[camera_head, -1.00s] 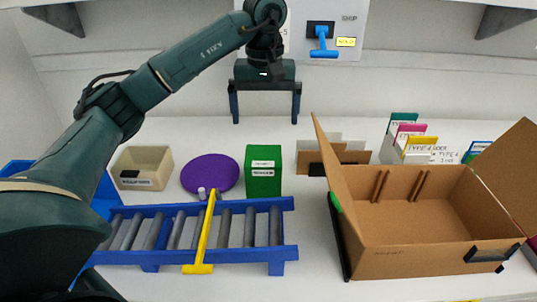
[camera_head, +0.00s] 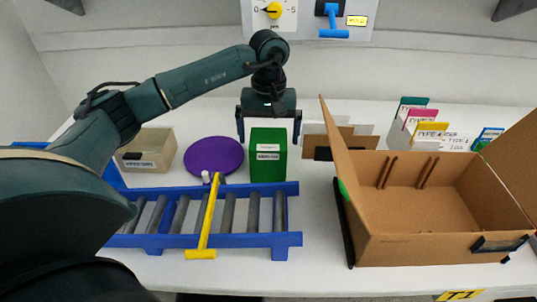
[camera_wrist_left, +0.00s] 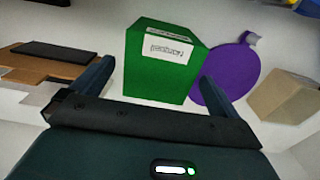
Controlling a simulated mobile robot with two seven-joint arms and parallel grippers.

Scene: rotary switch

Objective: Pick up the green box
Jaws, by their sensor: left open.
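The green box (camera_head: 268,156) stands upright on the white table behind the roller rack, with white labels on its front. It also shows in the left wrist view (camera_wrist_left: 160,68), between the two fingers. My left gripper (camera_head: 268,140) is open, its fingers pointing down on either side of the box's top. In the head view the box stands in front of the gripper. I cannot tell whether a finger touches it. My right gripper is not in view.
A purple disc (camera_head: 212,156) and a beige bin (camera_head: 147,151) stand left of the box. A blue roller rack (camera_head: 165,240) with a yellow T-shaped bar (camera_head: 206,225) lies in front. An open cardboard carton (camera_head: 415,249) stands right. Brown and white dividers (camera_head: 350,140) stand nearby.

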